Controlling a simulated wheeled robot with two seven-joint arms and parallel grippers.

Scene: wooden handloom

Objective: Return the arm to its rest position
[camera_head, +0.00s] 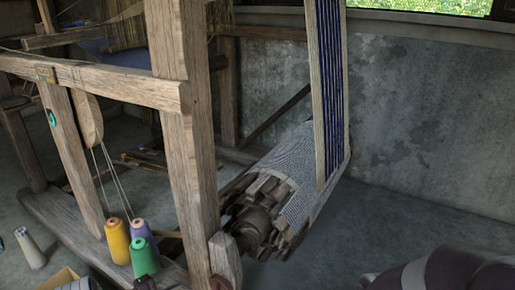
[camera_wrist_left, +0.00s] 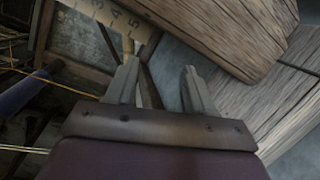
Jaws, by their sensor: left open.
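My left gripper (camera_wrist_left: 158,92) is open in the left wrist view, with two grey fingers apart and nothing held between them. A weathered wooden beam (camera_wrist_left: 225,35) lies close in front of and to the right of the fingertips. I cannot make out the left gripper clearly in the head view. A dark purple rounded part of my own body (camera_head: 440,272) shows at the lower right of the head view. My right gripper does not show. The wooden handloom (camera_head: 185,130) fills the left and middle of the head view.
Yellow (camera_head: 117,241), purple (camera_head: 140,232) and green (camera_head: 143,256) yarn cones stand by the loom's base; a pale cone (camera_head: 30,248) stands left. Striped warp (camera_head: 328,80) runs to a roller (camera_head: 255,225). A numbered strip (camera_wrist_left: 118,18) shows beyond the left fingers. Floor at right looks clear.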

